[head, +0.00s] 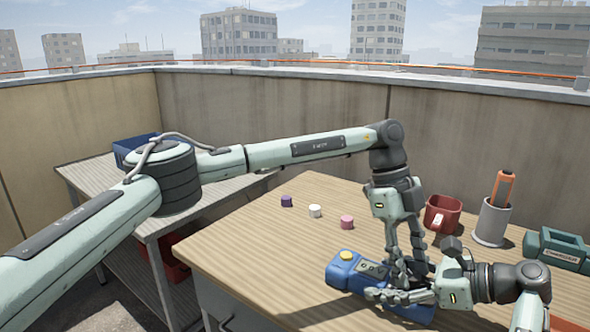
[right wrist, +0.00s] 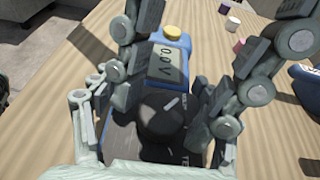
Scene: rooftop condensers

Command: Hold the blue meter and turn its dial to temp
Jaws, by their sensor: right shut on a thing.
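The blue meter (head: 343,273) lies on the wooden table, with a yellow button on its end. In the right wrist view its display (right wrist: 166,62) reads 0.0 V. Its round black dial (right wrist: 163,122) has a pale mark pointing up and slightly right; a partly hidden label at the dial's lower right looks like TEMP. My right gripper (head: 392,297) is shut on the meter's near end. My left gripper (head: 412,280) points down over the meter, its fingers apart on either side of the dial. Whether they touch the dial is hidden.
Purple (head: 287,201), white (head: 315,211) and pink (head: 347,222) small pieces stand left on the table (head: 240,250). A red mug (head: 441,216), a grey cup (head: 491,222) with an orange-handled item and a green case (head: 556,250) stand behind my right arm.

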